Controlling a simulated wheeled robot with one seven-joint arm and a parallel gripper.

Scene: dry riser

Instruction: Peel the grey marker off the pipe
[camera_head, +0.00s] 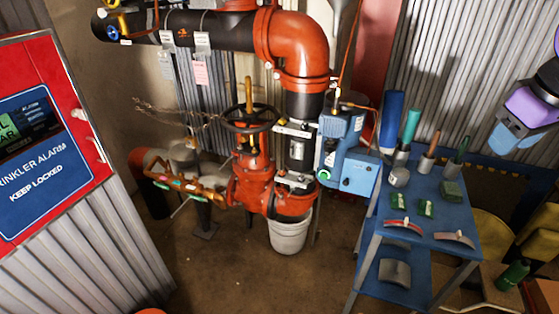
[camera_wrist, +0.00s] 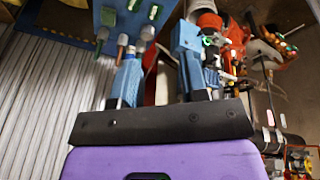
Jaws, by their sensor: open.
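A black horizontal pipe (camera_head: 140,27) runs across the upper left of the head view into a red elbow. Two pale grey tags sit on it, a left one (camera_head: 167,40) and a right one (camera_head: 203,42). I cannot tell which piece is the grey marker.
A blue table (camera_head: 384,235) with brushes, green blocks and curved pieces stands at the right. A red valve with a black handwheel (camera_head: 251,118), a blue box (camera_head: 342,150) and a white bucket (camera_head: 290,235) stand mid-view. A red alarm cabinet (camera_head: 50,140) is at left. Floor before the valve is clear.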

